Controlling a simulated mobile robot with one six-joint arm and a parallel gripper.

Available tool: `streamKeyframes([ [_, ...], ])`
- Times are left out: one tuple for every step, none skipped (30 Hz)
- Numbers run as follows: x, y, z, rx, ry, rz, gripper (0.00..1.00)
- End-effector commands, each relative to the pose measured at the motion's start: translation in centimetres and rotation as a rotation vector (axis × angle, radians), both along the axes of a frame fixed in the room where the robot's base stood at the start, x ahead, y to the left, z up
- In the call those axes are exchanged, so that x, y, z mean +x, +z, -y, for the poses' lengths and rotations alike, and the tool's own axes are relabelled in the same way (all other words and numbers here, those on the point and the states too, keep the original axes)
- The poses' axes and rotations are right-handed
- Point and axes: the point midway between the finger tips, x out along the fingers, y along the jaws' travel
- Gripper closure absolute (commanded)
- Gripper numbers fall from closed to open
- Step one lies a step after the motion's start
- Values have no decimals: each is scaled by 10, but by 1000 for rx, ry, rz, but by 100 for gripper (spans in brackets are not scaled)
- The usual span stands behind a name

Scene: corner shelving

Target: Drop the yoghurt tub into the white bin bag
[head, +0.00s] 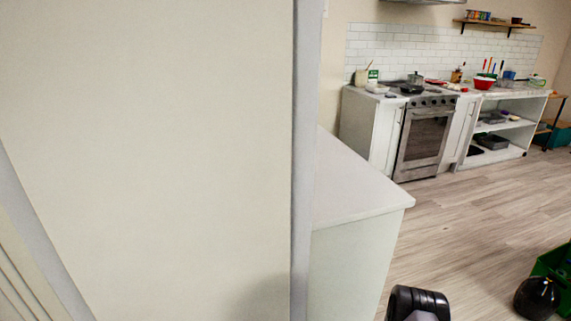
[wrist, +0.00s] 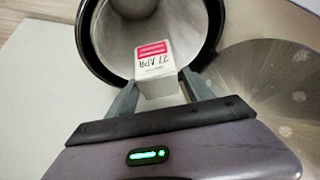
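A small white squarish container (wrist: 157,88) with a pink-and-white label reading "27 APR" upside down is between the fingers of my gripper (wrist: 160,80) in the wrist view. I take it to be the yoghurt tub. The fingers close on its two sides. The tub shows in front of the lower part of this opening. Its height above the rim is hard to tell. The head view shows neither.
A round brushed-metal surface (wrist: 262,95) lies right of the opening. In the head view, a tall cream panel (head: 150,150) fills the left, beside a white counter (head: 355,185). The wooden floor (head: 470,220) between is clear.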

Motion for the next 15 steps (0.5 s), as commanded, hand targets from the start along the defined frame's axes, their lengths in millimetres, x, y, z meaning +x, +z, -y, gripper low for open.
streamKeyframes([
  [0, 0, 0, 0, 0, 0, 28],
  [0, 0, 0, 0, 0, 0, 24],
  [0, 0, 0, 0, 0, 0, 24],
  [0, 0, 0, 0, 0, 0, 24],
  [0, 0, 0, 0, 0, 0, 24],
  [0, 0, 0, 0, 0, 0, 24],
  [0, 0, 0, 0, 0, 0, 24],
  [0, 0, 0, 0, 0, 0, 24],
  [0, 0, 0, 0, 0, 0, 24],
  [0, 0, 0, 0, 0, 0, 24],
  [-1, 2, 1, 0, -1, 0, 24],
  [-1, 6, 3, 0, -1, 0, 24],
  [-2, 10, 5, 0, -2, -1, 24],
  [-3, 16, 8, 0, -3, -1, 24],
  [-5, 27, 13, 1, -5, 0, 24],
])
